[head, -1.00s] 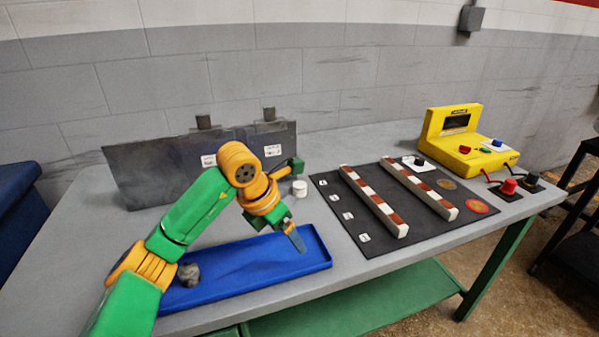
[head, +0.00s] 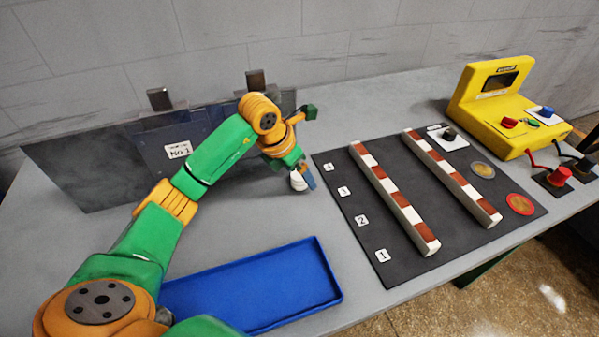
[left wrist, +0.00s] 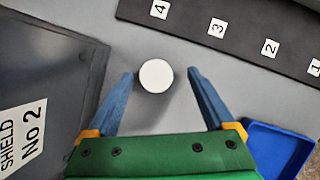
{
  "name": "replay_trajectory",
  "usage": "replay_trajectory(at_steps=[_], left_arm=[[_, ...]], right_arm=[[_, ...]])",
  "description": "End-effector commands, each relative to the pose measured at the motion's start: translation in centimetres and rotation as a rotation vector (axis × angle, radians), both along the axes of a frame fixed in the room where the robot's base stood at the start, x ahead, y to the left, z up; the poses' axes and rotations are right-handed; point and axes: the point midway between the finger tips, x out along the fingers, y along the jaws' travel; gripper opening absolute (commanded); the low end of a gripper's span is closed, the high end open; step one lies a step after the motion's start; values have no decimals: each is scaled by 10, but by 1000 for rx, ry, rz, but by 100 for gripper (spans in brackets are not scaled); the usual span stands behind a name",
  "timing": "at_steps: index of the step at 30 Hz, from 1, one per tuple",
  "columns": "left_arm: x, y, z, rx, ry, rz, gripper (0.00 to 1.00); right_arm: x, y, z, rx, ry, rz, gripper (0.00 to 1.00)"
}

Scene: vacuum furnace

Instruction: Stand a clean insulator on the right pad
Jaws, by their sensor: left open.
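A white round-topped piece, likely the insulator (head: 297,181), stands on the grey table behind the blue tray. In the left wrist view the white disc (left wrist: 155,75) lies between the blue fingertips, nearer the left finger. My left gripper (head: 304,181) is open and points down at it; I cannot tell whether a finger touches it. My right gripper is not in view.
The black mat (head: 365,255) has numbered labels and two red-and-white striped bars (head: 395,190) (head: 450,177). A blue tray (head: 338,294) lies in front. A dark shield panel (head: 90,165) stands behind. A yellow device (head: 490,105) stands at the back right.

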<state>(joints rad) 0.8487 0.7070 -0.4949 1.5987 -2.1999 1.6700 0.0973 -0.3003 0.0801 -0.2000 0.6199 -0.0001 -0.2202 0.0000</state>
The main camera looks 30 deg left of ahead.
Motion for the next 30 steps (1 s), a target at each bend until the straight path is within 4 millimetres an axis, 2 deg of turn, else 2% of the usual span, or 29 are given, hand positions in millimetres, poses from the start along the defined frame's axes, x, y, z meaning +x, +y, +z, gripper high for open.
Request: replay_trajectory(at_steps=[3, 9, 11, 19, 26, 30], left_arm=[[5, -1, -13, 0, 1, 1, 87], [6, -1, -16, 1, 0, 0, 87], [6, -1, -15, 1, 0, 0, 74], [6, -1, -15, 2, -1, 1, 1], [6, -1, -15, 1, -2, 1, 0], [6, -1, -8, 2, -5, 2, 0]], right_arm=[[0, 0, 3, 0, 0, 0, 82], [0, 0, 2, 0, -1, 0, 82], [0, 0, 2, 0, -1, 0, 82], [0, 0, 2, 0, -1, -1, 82], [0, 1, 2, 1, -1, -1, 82], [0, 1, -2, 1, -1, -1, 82]])
